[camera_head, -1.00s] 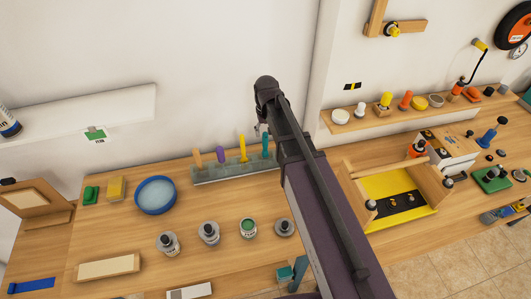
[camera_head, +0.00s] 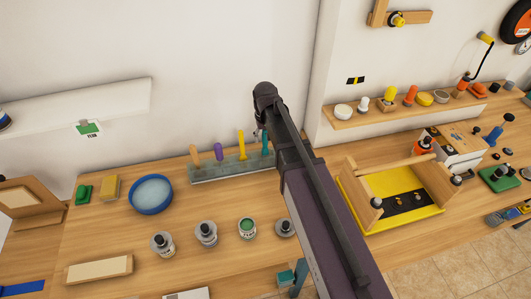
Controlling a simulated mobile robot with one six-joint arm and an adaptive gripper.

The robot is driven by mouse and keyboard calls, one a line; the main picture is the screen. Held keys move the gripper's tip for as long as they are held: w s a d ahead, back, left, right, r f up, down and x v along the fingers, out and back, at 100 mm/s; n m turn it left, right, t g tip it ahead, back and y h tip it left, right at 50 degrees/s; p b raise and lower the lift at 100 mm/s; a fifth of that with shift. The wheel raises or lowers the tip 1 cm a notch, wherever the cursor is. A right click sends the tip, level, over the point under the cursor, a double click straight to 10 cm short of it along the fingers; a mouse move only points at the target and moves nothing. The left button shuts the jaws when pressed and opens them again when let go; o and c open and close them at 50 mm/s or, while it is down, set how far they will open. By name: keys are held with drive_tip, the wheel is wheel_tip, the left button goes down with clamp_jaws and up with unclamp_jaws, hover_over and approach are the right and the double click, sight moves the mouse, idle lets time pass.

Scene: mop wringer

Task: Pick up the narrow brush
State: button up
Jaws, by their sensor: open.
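Several upright handles stand in a row in a grey rack (camera_head: 232,170) at the back of the bench: tan (camera_head: 195,155), purple (camera_head: 218,151), yellow (camera_head: 241,145) and teal (camera_head: 265,146). Their lower ends are hidden in the rack, so I cannot tell which is the narrow brush. My arm crosses the middle of the view and covers the rack's right end. A small grey part, seemingly of my gripper (camera_head: 258,133), shows beside the teal handle; the rest is hidden behind the arm. No brush is seen held.
A blue-rimmed bowl (camera_head: 151,195) stands left of the rack. Several bottles and cans, including a green-topped can (camera_head: 247,228), stand in front of it. A yellow wooden-sided tray (camera_head: 360,217) is to the right. The bench between rack and cans is clear.

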idle(0.6)
drive_tip(key=shift+d, duration=0.1)
clamp_jaws()
